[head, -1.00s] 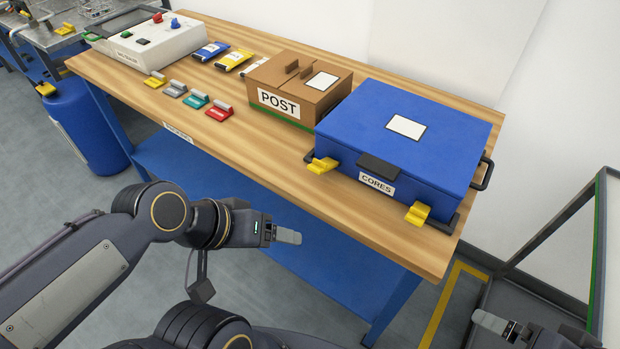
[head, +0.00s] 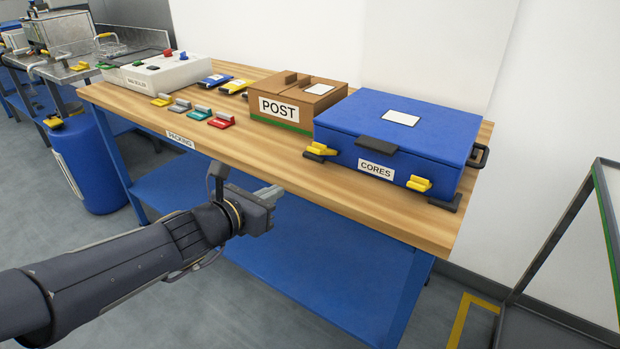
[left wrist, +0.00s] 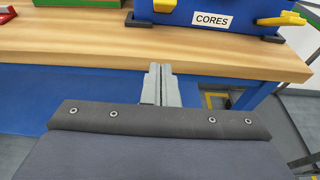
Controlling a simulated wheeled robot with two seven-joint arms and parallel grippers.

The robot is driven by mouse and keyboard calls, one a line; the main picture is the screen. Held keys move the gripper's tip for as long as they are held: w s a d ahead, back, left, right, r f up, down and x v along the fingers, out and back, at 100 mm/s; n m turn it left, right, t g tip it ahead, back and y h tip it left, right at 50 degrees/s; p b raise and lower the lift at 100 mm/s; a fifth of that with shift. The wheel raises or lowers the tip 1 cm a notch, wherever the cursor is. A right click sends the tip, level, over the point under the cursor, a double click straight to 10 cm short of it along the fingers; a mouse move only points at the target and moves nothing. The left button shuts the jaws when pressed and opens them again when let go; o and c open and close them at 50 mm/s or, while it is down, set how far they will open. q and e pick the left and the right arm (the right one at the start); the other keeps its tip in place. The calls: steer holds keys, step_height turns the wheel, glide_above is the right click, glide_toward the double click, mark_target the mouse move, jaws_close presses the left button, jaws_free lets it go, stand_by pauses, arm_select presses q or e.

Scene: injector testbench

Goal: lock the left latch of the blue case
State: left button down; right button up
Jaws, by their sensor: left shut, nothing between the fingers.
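The blue case (head: 395,128), labelled CORES, sits lid down on the wooden table. Its left yellow latch (head: 319,150) is on the front face at the left, and its right yellow latch (head: 418,183) is at the front right. In the left wrist view the front of the case (left wrist: 180,14) shows at the top, with the left latch (left wrist: 164,5) partly cut off by the picture's edge. My left gripper (head: 272,193) is shut and empty, in front of the table edge and below the case, apart from the latch. Its fingers show in the left wrist view (left wrist: 161,84). My right gripper is out of view.
A brown POST box (head: 290,107) stands just left of the case. The table's front edge (head: 300,187) lies between my left gripper and the case. The wood before the case is clear.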

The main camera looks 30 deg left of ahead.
mark_target(323, 151)
arm_select(q)
steer(key=shift+w, duration=0.1)
steer(key=b+x, duration=0.2)
steer(key=x, duration=0.3)
steer(key=b+x, duration=0.2)
steer(key=x, duration=0.3)
steer(key=shift+f, duration=0.2)
steer(key=shift+w+d+r+p, duration=0.1)
steer(key=shift+w+r+p, duration=0.25)
steer(key=shift+r, duration=0.3)
steer(key=shift+w+a+r+p, duration=0.1)
steer(key=shift+w+r+p, duration=0.25)
steer(key=shift+r, duration=0.35)
steer(key=shift+w+d+r+p, duration=0.1)
steer(key=shift+w+r+p, duration=0.1)
steer(key=shift+r+p, duration=0.35)
steer(key=shift+r, duration=0.1)
